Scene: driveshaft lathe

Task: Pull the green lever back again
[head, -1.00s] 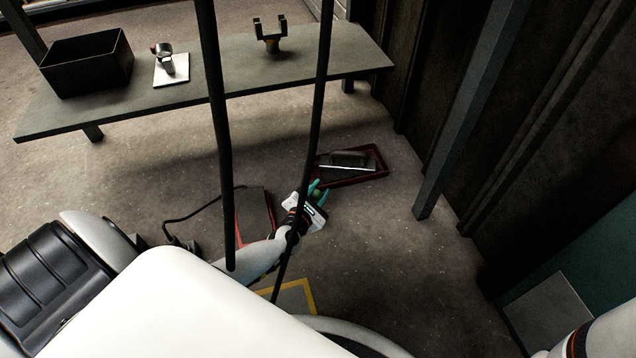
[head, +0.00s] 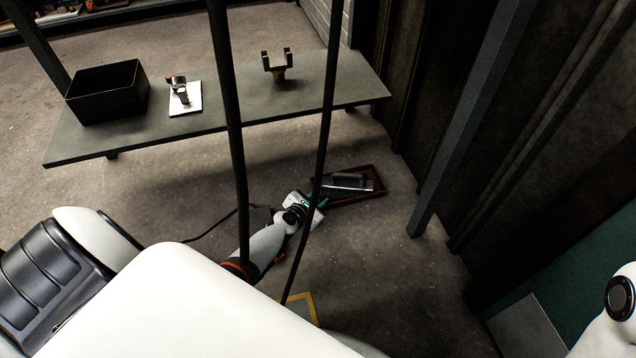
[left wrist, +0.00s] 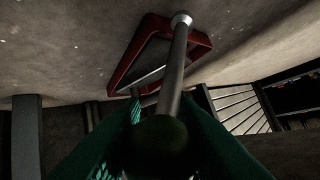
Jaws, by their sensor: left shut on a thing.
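In the left wrist view, a dark rod-like lever (left wrist: 177,70) runs from a silver collar down to a rounded, very dark green end (left wrist: 160,136) between my fingers. My left gripper (left wrist: 160,145) has a teal finger on each side of this end and is shut on it. In the head view my left gripper (head: 318,200) is low near the floor, at the near left corner of a red-rimmed tray. The lever is too small or hidden to make out there. My right gripper is outside the head view; only part of my right arm shows at the lower right.
The red-rimmed tray (head: 372,191) with a grey plate-like piece lies on the floor. Behind it stands a low grey table (head: 230,105) with a black bin (head: 108,92), a small fixture (head: 182,97) and a forked stand (head: 277,66). Dark poles and a slanted post (head: 468,120) stand nearby.

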